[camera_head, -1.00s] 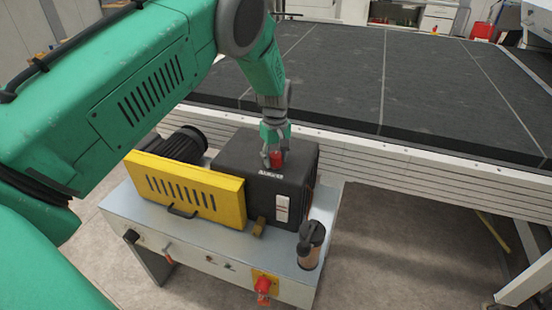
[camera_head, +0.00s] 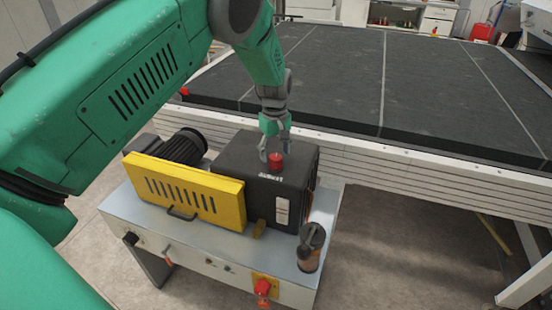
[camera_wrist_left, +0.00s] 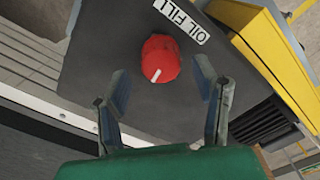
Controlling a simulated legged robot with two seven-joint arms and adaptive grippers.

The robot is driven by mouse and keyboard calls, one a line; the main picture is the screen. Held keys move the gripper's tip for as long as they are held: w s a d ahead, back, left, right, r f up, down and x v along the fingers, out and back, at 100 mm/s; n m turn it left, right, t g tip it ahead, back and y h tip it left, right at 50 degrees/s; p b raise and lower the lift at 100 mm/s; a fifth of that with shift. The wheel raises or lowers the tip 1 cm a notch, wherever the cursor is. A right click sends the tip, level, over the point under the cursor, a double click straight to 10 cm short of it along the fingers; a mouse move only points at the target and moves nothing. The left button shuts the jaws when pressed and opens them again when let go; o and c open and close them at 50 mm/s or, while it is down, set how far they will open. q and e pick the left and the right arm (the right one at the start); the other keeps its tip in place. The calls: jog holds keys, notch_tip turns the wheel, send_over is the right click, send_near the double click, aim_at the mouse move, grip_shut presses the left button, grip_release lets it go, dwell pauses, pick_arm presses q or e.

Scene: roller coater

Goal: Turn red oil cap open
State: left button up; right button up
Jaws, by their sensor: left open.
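The red oil cap (camera_head: 276,161) sits on top of the black pump housing (camera_head: 240,160). In the left wrist view the red cap (camera_wrist_left: 160,58) is round with a white mark on it, beside an "OIL FILL" label (camera_wrist_left: 183,20). My left gripper (camera_head: 275,152) is just above the cap. In the left wrist view its two fingers (camera_wrist_left: 162,95) are spread wide, with the cap between and beyond their tips, apart from both. The right gripper is not in view.
The pump has a yellow guard (camera_head: 185,190) and stands on a grey cart (camera_head: 200,245). A bottle with a dark top (camera_head: 311,245) stands at the cart's right, and a red switch (camera_head: 263,288) is on its front. A large black-topped table (camera_head: 400,90) lies behind.

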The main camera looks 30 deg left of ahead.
aim_at(275, 155)
pick_arm(q)
notch_tip(275, 155, up, 9)
jog(key=shift+w, duration=0.1)
dwell(0.5)
